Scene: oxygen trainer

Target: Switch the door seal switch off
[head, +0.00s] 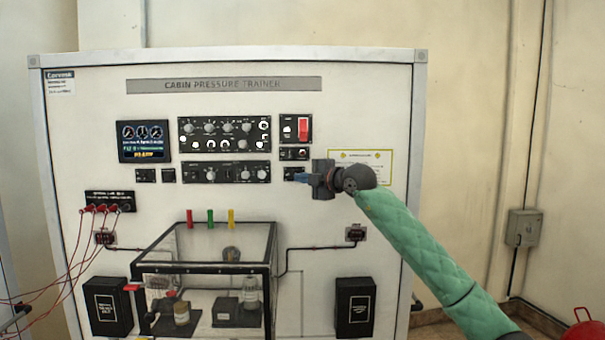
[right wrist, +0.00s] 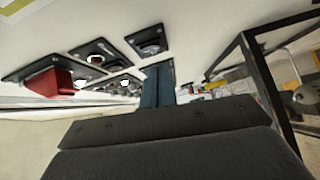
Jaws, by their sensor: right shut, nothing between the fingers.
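The white trainer panel (head: 350,110) carries several switches. Their labels are too small to read, so I cannot tell which one is the door seal switch. A small black switch plate (head: 291,174) sits below another small plate (head: 294,153) and a red switch (head: 303,128). My right gripper (head: 303,177) is shut and empty, its blue fingers beside the lowest plate and partly covering it. In the right wrist view the shut fingers (right wrist: 158,85) point toward the panel, close to a small switch plate (right wrist: 148,40); contact cannot be told. My left gripper is not in view.
Knob panels (head: 225,172) lie left of my gripper. A black-framed clear box (head: 205,268) projects from the panel below. Red cables (head: 65,250) hang at the left. Black boxes (head: 355,306) are low on the panel.

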